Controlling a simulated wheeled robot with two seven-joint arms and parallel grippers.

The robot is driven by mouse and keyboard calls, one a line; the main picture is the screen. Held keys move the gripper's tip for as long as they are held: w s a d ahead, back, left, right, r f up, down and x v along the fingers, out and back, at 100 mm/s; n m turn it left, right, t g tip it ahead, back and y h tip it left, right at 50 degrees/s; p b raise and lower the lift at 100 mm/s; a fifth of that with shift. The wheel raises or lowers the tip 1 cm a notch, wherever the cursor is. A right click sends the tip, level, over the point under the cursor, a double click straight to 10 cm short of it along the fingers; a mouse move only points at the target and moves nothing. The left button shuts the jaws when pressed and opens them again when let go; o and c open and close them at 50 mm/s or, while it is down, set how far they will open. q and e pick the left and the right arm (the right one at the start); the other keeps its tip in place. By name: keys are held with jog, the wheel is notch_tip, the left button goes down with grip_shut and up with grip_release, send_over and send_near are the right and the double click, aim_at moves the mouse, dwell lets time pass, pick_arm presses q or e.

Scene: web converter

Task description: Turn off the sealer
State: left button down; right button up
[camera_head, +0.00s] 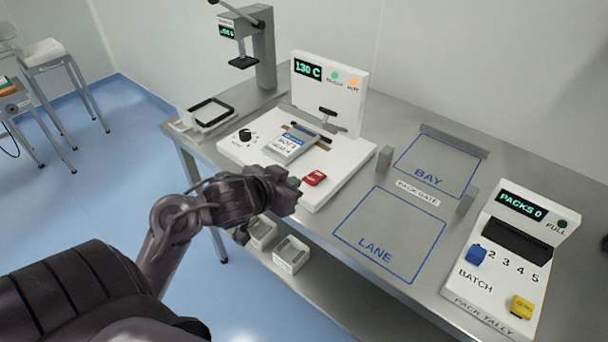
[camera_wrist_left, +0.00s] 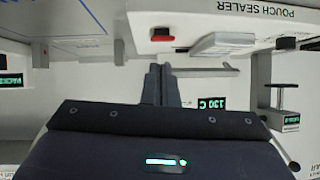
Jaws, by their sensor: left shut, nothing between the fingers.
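The pouch sealer (camera_head: 345,165) is a white machine on the bench. Its upright panel shows a green "130 C" readout (camera_head: 307,70), with a green and an orange lamp beside it. A red switch (camera_head: 314,178) sits on the front right of its base; it also shows in the left wrist view (camera_wrist_left: 162,38). A black knob (camera_head: 245,135) is on the left, and a pouch (camera_head: 289,146) lies between them. My left gripper (camera_head: 297,190) is shut and empty, just left of the switch in the head view; contact cannot be told. Its closed fingers show in the wrist view (camera_wrist_left: 160,75).
A press (camera_head: 262,45) and a tray (camera_head: 208,115) stand at the back left. Right of the sealer are the marked LANE (camera_head: 390,235) and BAY (camera_head: 437,165), both empty, with grey gate posts. The pack tally box (camera_head: 510,255) stands at far right. Bins (camera_head: 291,254) sit on the lower shelf.

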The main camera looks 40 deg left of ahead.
pick_arm(q)
jog(key=shift+t+h, duration=0.5)
jog(key=shift+h, duration=0.2)
jog(key=r, duration=0.1)
jog(key=a+r, duration=0.1)
jog(key=r, duration=0.1)
jog(key=s+a+r, duration=0.1)
jog(key=shift+s+r, duration=0.1)
jog(key=shift+r, duration=0.3)
pick_arm(e)
jog(key=shift+d, duration=0.45)
jog(key=shift+w+f, duration=0.1)
pick_arm(q)
jog(key=b, duration=0.3)
send_over(306, 183)
jog(key=f, duration=0.5)
jog(key=shift+w, duration=0.4)
jog(key=f, duration=0.2)
jog(key=shift+s+f, duration=0.3)
jog(key=shift+s, duration=0.1)
jog(key=shift+s+f+b, duration=0.2)
jog(key=shift+f+b, duration=0.1)
jog(key=shift+f, duration=0.15)
pick_arm(e)
jog(key=shift+w+a+f, duration=0.1)
jog(key=shift+f, duration=1.65)
